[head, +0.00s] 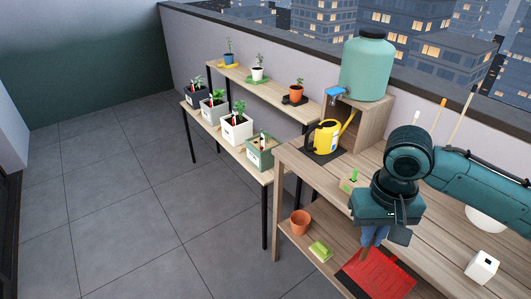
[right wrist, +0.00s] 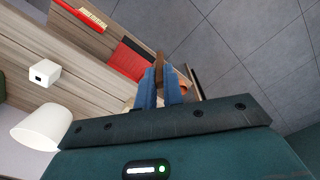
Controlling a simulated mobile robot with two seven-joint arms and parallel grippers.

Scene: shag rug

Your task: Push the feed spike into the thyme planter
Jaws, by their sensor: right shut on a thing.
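My right gripper (head: 372,238) points down over the front of the wooden bench, its blue fingers shut on a slim brown spike (head: 365,252), which looks like the feed spike. In the right wrist view the brown spike (right wrist: 160,62) sticks out past the blue fingertips (right wrist: 160,82). Several planters stand on the lower tier at the left: a dark one (head: 196,95), a white one (head: 212,109), a larger white one (head: 237,130) and a green one (head: 262,155). Their labels are too small to read, so I cannot tell which holds thyme. My left gripper is not in view.
A yellow watering can (head: 325,137), a green water tank (head: 367,68) and a small block with a green piece (head: 352,184) stand on the bench. A terracotta pot (head: 300,222) and red mat (head: 380,277) lie below. The tiled floor (head: 130,200) is clear.

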